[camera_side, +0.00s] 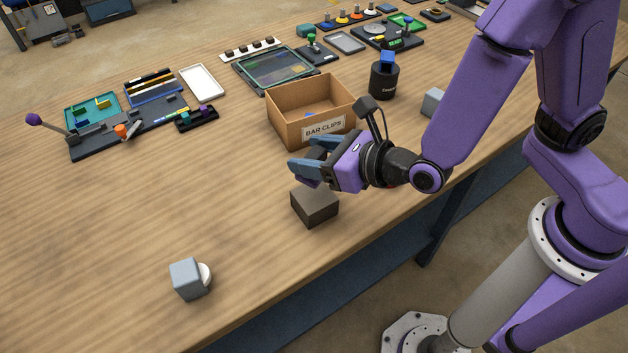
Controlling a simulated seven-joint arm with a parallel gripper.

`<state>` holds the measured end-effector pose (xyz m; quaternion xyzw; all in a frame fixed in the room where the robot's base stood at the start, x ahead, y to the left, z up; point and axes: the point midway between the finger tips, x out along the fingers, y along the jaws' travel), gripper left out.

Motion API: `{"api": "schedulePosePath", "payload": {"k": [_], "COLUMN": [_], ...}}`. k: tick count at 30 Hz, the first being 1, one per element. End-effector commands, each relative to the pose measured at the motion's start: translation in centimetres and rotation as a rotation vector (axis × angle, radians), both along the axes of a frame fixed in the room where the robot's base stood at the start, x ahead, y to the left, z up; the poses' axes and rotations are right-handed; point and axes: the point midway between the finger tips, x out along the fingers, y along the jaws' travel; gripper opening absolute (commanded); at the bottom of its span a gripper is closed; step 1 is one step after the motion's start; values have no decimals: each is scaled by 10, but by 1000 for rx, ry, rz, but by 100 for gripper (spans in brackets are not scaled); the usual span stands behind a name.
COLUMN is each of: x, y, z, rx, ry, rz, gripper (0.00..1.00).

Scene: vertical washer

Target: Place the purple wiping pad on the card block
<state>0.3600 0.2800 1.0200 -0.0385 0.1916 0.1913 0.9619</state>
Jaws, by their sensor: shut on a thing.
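My gripper (304,160) is at the middle of the bench, low in front of the cardboard box. Its blue-grey fingers point left and are shut on a small dark thing (317,153), mostly hidden between them. I cannot tell its colour well enough to say that it is the purple wiping pad, and I see no clear purple pad elsewhere. A dark brown block (314,207) stands on the bench just below my gripper, its top bare where visible. I cannot tell for certain whether it is the card block.
An open cardboard box (285,118) labelled BAR CLIPS stands behind my gripper. A grey block with a white disc (186,280) sits near the front edge. A black cup (384,82) and grey cube (433,103) are at right. Trays line the back; the left front is clear.

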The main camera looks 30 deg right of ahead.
Motion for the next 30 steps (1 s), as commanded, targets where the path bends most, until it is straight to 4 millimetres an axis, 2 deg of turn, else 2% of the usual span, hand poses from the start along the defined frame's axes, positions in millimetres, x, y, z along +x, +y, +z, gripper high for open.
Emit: {"api": "schedulePosePath", "payload": {"k": [3, 11, 18, 30], "x": [0, 0, 0, 0], "y": [0, 0, 0, 0], "z": [-14, -30, -54, -59], "rx": [-2, -1, -1, 1], "ry": [0, -1, -1, -1], "rz": [0, -1, -1, 0], "gripper": [27, 27, 27, 27]}}
